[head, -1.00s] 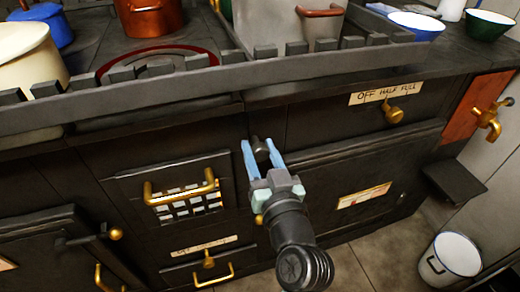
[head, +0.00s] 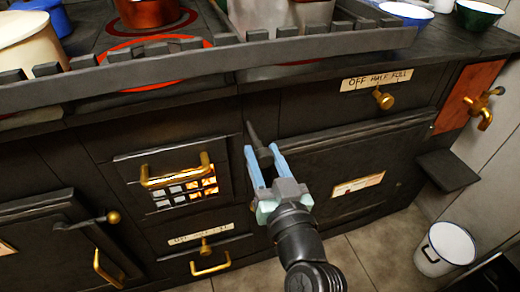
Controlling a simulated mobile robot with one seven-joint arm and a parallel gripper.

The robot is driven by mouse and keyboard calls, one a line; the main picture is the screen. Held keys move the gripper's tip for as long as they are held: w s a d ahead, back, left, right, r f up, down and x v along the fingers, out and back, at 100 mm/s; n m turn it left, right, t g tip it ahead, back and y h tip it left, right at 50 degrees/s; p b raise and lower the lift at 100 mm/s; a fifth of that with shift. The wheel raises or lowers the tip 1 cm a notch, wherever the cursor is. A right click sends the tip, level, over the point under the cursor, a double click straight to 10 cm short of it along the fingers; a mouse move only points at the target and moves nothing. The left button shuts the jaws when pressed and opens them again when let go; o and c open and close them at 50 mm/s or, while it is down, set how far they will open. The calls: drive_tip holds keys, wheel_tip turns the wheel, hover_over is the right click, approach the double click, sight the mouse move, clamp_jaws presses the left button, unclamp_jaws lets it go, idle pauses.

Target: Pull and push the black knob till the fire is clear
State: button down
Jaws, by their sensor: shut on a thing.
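My gripper (head: 262,152) is shut on the black knob (head: 264,158), which sits between its two blue fingers. A dark rod (head: 253,132) runs from the knob back to the dark stove front, so the knob stands out from the panel. The fire grate (head: 183,194) is left of my gripper, behind a brass handle (head: 175,178). Its right part glows orange and yellow. Its left part shows grey-white squares.
A red-glowing hob ring (head: 150,62) lies on the stove top behind the toothed rail (head: 200,72). A brass knob (head: 383,98) under a label and a brass tap (head: 482,108) are at right. A white bucket (head: 445,250) stands on the floor.

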drive_tip(key=shift+s+d, duration=0.15)
drive_tip(key=shift+s, duration=0.15)
drive_tip(key=shift+c, duration=2.1)
unclamp_jaws()
drive_tip(key=shift+w, duration=0.1)
drive_tip(key=v, duration=1.3)
